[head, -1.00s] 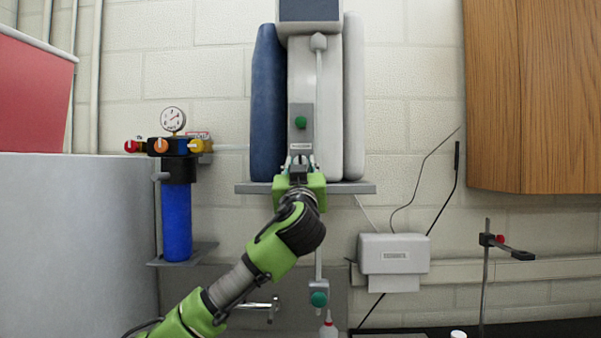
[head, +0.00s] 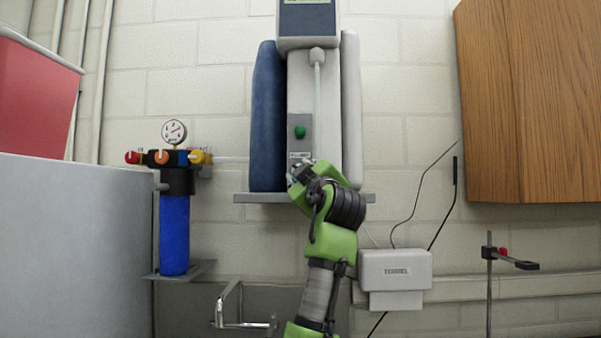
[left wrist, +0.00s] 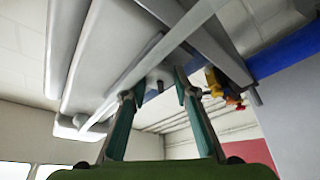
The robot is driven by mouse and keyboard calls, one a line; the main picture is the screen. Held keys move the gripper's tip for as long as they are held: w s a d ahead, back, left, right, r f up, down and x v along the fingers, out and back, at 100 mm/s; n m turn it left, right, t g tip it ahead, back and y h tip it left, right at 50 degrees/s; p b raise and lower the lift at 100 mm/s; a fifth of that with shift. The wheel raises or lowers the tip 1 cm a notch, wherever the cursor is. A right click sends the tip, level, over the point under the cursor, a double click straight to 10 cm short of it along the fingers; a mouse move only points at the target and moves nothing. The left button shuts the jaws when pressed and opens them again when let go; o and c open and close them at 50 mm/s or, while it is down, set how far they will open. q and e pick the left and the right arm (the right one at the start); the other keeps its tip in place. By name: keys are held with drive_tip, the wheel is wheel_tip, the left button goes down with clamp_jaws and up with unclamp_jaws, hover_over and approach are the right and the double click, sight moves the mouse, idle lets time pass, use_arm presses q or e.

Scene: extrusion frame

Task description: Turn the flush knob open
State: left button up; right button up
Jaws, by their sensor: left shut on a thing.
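A tall white wall unit has a narrow grey panel (head: 299,150) with a green round button (head: 300,131) and a small label below it. My left gripper (head: 297,172) is at the foot of this panel, tilted, its arm rising from below. In the left wrist view, the teal fingers of my left gripper (left wrist: 153,88) stand on either side of a small grey knob (left wrist: 158,76) and are shut on it. I take this as the flush knob; in the head view the gripper hides it, so its angle cannot be read. My right gripper is not in view.
A blue filter (head: 174,235) with a gauge (head: 174,132) and coloured knobs hangs left. A grey shelf (head: 255,198) runs under the wall unit. A paper dispenser (head: 396,270) and a wooden cabinet (head: 535,100) are right. A faucet (head: 232,305) is below.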

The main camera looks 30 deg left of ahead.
use_arm(q)
drive_tip(key=shift+r+n+g+h+p, duration=0.15)
drive_tip(key=shift+n+g+p, duration=0.5)
drive_tip(key=shift+n+p, duration=0.85)
drive_tip(key=shift+f+n+g+h+p, duration=0.15)
drive_tip(key=shift+n+g+p, duration=0.45)
drive_tip(key=shift+n+p, duration=0.95)
drive_tip(key=shift+r+n+g+h+p, duration=0.15)
drive_tip(key=shift+n+g+p, duration=0.65)
drive_tip(key=shift+n, duration=1.25)
drive_tip(key=shift+o, duration=0.2)
drive_tip(key=shift+c, duration=0.2)
drive_tip(key=o, duration=1.1)
drive_tip(key=shift+s+a, duration=0.1)
